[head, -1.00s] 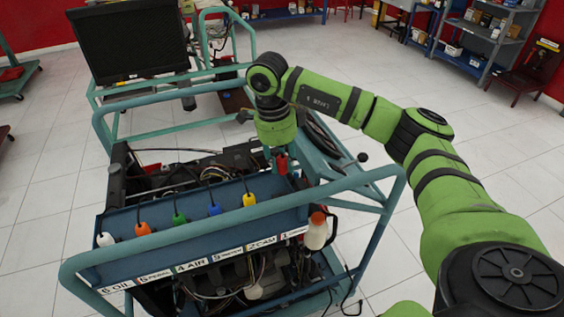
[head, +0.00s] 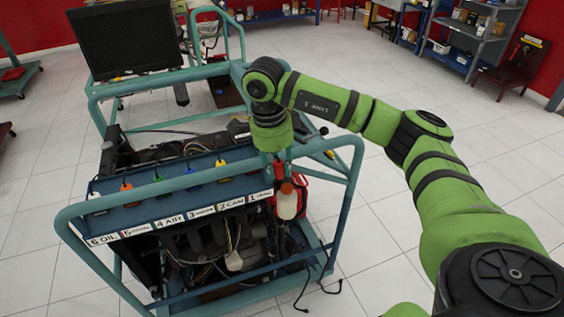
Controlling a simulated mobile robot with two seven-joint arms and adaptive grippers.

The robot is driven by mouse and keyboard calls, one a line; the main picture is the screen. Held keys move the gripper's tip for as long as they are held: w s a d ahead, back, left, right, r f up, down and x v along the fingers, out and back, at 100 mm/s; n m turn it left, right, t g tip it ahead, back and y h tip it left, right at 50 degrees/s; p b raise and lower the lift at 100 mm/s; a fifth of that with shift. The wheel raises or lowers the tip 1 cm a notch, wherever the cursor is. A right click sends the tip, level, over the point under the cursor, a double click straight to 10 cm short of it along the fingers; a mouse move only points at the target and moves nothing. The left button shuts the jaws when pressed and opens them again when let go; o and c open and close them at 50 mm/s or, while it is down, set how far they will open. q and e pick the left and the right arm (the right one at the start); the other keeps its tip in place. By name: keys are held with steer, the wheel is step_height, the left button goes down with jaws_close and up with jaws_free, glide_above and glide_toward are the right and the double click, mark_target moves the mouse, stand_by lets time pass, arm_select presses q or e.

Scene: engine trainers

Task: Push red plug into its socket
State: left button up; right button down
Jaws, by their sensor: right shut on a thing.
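My right gripper (head: 277,152) points down over the right end of the blue sensor panel (head: 165,196) on the engine trainer. It is shut on the red plug (head: 278,169), which shows only in part below the fingers. The plug is at the panel's end near the label marked 1. Its socket is hidden, and I cannot tell whether the plug touches it or is in it. My left gripper is not in view.
Yellow, blue, green, orange and white plugs with black cables stand along the panel to the left. A white bottle with an orange cap (head: 287,203) hangs close below the gripper. Teal frame rails (head: 355,165) surround the panel. Open floor lies right.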

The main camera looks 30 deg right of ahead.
steer(key=s+a+n+t, duration=0.1)
steer(key=s+a+n, duration=0.3)
steer(key=n, duration=0.7)
steer(key=s+a+f+n+y, duration=0.1)
steer(key=s+a+n, duration=0.3)
steer(key=a+n, duration=0.3)
steer(key=shift+s+a+n+t, duration=0.2)
steer(key=shift+s+n+t, duration=0.2)
steer(key=shift+n, duration=2.1)
steer(key=shift+w, duration=0.1)
